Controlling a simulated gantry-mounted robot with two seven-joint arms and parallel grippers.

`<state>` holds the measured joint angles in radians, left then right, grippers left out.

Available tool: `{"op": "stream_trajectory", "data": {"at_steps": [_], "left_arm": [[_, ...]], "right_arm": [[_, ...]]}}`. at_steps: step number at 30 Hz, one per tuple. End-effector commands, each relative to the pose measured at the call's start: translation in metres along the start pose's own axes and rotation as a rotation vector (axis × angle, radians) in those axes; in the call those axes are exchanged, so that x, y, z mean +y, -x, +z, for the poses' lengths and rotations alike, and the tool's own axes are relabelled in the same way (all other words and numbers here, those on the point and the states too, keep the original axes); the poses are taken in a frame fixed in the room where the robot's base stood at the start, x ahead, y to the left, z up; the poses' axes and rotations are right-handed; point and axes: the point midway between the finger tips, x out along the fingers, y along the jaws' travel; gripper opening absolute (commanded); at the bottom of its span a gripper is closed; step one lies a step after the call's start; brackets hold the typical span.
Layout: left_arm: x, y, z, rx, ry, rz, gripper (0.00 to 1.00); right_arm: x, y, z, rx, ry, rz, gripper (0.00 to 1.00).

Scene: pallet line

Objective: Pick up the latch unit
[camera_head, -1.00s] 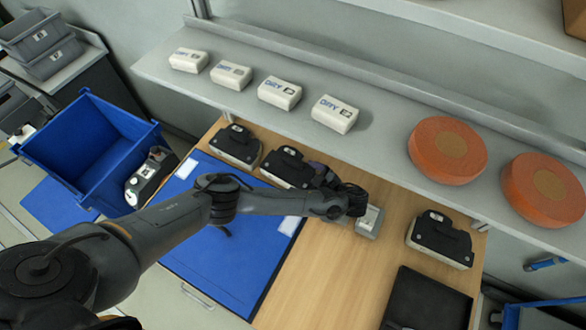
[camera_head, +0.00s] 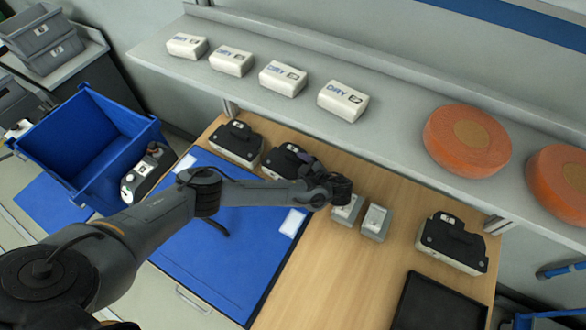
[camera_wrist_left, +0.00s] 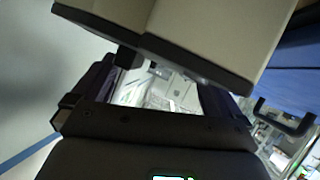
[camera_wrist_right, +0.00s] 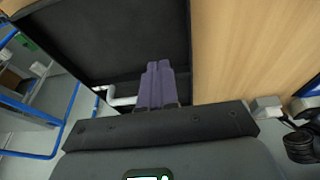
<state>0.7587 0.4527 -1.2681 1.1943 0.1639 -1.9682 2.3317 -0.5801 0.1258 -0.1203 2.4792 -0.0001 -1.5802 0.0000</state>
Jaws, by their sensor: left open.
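Several black-topped, cream-based units stand on the wooden bench, and I take these for the latch units. The one nearest my left gripper (camera_head: 298,152) is the middle unit (camera_head: 280,163), partly hidden by that gripper. In the left wrist view a cream body with a black rim (camera_wrist_left: 215,35) fills the top, close in front of the open jaws (camera_wrist_left: 160,75). I see nothing held between them. Another unit (camera_head: 237,143) stands to the left, and one (camera_head: 452,243) to the right. My right gripper (camera_wrist_right: 156,75) has its purple fingers together, empty, in front of a black tray (camera_wrist_right: 110,40).
Two small grey boxes (camera_head: 375,222) stand beside my left wrist. A shelf (camera_head: 400,120) with white DRY packs (camera_head: 343,101) and orange discs (camera_head: 467,140) overhangs the back. A blue mat (camera_head: 225,255) and blue bin (camera_head: 85,140) lie left. Bare wood (camera_head: 340,270) lies in front.

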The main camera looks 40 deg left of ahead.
Motion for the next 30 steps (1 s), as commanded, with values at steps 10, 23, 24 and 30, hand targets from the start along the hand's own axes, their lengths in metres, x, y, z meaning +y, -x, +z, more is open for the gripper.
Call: {"op": "stream_trajectory", "data": {"at_steps": [10, 23, 24, 30], "left_arm": [[-0.0003, -0.0016, 0.0002, 0.0, -0.001, 0.0, 0.83], [-0.0001, -0.0015, -0.0003, 0.0, 0.0, 0.0, 0.51], [0.0, -0.0014, -0.0006, 0.0, 0.0, 0.0, 0.51], [0.0021, 0.0018, -0.007, 0.0, 0.001, -0.001, 0.27]], "right_arm": [[0.0, 0.0009, -0.0006, 0.002, -0.001, 0.0, 0.0], [-0.0019, 0.001, -0.0012, 0.003, -0.008, -0.006, 0.0], [-0.002, 0.001, -0.0012, 0.003, -0.009, -0.007, 0.0], [-0.002, 0.0018, -0.0014, 0.003, -0.009, -0.007, 0.0]]}}
